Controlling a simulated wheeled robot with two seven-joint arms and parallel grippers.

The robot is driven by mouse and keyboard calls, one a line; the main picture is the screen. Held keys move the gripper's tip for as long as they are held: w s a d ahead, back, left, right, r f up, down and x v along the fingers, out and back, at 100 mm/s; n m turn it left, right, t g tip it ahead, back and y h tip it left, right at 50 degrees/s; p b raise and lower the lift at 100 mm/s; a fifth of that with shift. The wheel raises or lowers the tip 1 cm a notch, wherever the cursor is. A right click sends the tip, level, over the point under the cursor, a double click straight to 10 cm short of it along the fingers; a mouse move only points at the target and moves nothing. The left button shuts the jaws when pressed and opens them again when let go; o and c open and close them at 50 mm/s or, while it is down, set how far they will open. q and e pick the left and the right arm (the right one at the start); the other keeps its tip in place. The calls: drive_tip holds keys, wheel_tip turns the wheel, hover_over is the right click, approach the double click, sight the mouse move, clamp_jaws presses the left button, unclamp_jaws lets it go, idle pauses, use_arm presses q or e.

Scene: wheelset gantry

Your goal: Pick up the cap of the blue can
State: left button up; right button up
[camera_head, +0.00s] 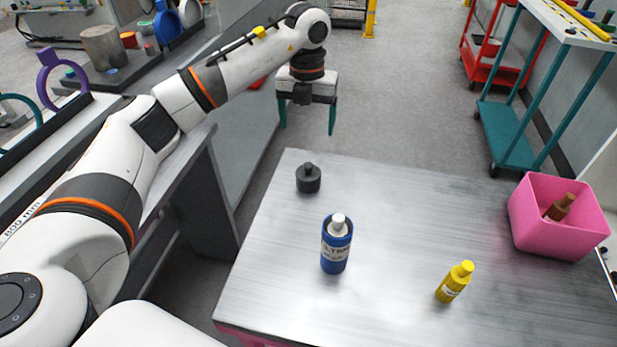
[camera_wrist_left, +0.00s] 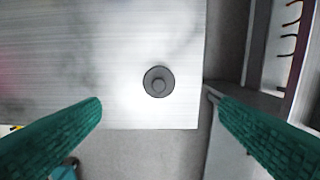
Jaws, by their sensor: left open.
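The blue can (camera_head: 335,257) stands upright on the metal table, with a pale, narrow top piece (camera_head: 338,222). A separate dark grey round cap-like piece (camera_head: 308,183) with a knob stands behind it, near the table's far left corner. I cannot tell for certain that it is the can's cap. It also shows from above in the left wrist view (camera_wrist_left: 159,82), ahead of and between the fingers. My left gripper (camera_head: 307,129) is open and empty, pointing down beyond the table's far edge, above and apart from the grey piece. My right gripper is not in view.
A yellow bottle (camera_head: 454,283) stands at the front right of the table (camera_head: 400,200). A pink bin (camera_head: 552,238) holding a brown bottle (camera_head: 559,208) sits at the right edge. The table's middle is clear. A teal cart (camera_head: 510,135) stands behind.

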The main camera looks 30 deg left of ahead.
use_arm(q)
drive_tip(key=b, duration=0.4)
hover_over(308, 174)
drive_tip(key=f, duration=0.5)
drive_tip(key=shift+w+a, duration=0.2)
drive_tip(key=shift+w, duration=0.05)
wheel_tip(308, 174, down, 6)
drive_tip(key=shift+f+p, duration=0.15)
drive_tip(key=shift+p, duration=0.4)
drive_tip(key=shift+w+f+p, duration=0.15)
drive_tip(key=shift+f+p, duration=0.45)
drive_tip(key=shift+f, duration=2.2)
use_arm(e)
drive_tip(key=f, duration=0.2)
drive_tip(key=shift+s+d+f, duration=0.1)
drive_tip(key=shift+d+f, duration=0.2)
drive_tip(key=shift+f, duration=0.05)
